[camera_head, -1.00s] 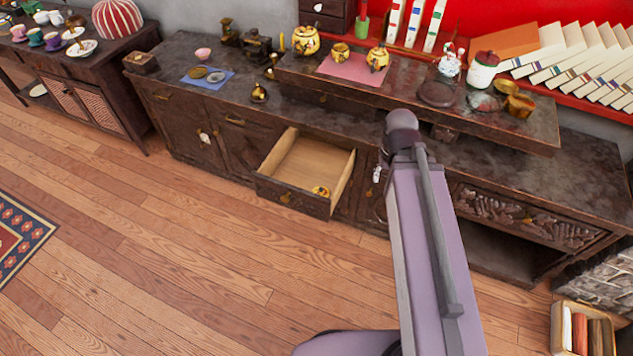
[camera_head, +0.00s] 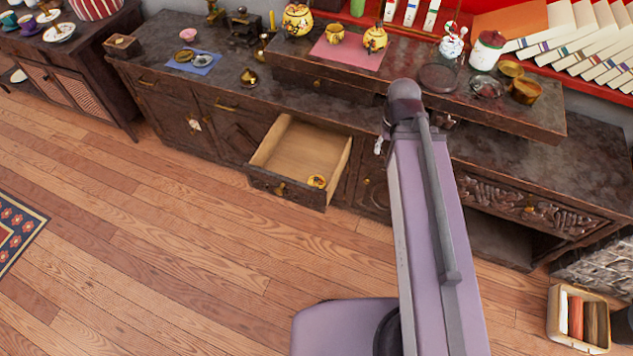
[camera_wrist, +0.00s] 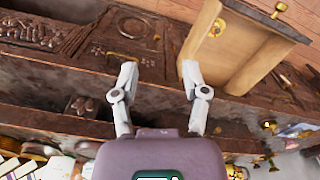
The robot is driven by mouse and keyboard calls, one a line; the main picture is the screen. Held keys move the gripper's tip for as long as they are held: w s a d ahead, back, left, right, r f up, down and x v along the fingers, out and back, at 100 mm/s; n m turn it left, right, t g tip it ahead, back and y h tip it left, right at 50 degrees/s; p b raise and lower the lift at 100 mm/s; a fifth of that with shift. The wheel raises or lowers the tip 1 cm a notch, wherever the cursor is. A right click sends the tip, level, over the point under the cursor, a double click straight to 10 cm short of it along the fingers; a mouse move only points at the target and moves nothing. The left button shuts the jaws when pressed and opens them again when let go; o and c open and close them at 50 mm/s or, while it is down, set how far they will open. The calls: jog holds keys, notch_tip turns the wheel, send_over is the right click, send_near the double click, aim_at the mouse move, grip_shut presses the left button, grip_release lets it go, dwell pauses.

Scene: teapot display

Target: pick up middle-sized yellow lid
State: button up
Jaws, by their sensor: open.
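A small yellow lid (camera_head: 317,181) with dark markings lies in the front right corner of the open drawer (camera_head: 300,150). A yellow round thing, seemingly this lid, shows at the drawer's corner in the wrist view (camera_wrist: 218,27). Its size against other lids is hard to judge. My gripper (camera_wrist: 159,75) is open and empty, with its fingers wide apart, over the cabinet front beside the drawer. It is clear of the lid.
A yellow teapot (camera_head: 297,20) and two smaller yellow pots stand on the raised shelf (camera_head: 470,113) above the cabinet. A white jar (camera_head: 487,52) and brown bowls stand further right. A basket (camera_head: 578,318) is on the floor at lower right. The wooden floor before the drawer is clear.

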jog(key=w+a+f+n+b, duration=0.2)
jog(key=w+a+f+b, duration=0.4)
jog(key=a+f+b, duration=0.3)
jog(key=w+a+f+n+b, duration=0.3)
jog(key=w+a+f+b, duration=0.4)
jog(key=a+f+b, duration=0.3)
jog(key=shift+w+a+f+b, duration=0.2)
jog(key=shift+w+f+b, duration=0.1)
jog(key=shift+f+b, duration=1.55)
jog(key=shift+f, duration=0.1)
jog(key=b, duration=0.9)
send_over(317, 178)
notch_tip(317, 178, down, 8)
jog(key=shift+a+f, duration=0.1)
jog(key=shift+f, duration=0.1)
jog(key=shift+f+b, duration=2.4)
jog(key=shift+f, duration=0.2)
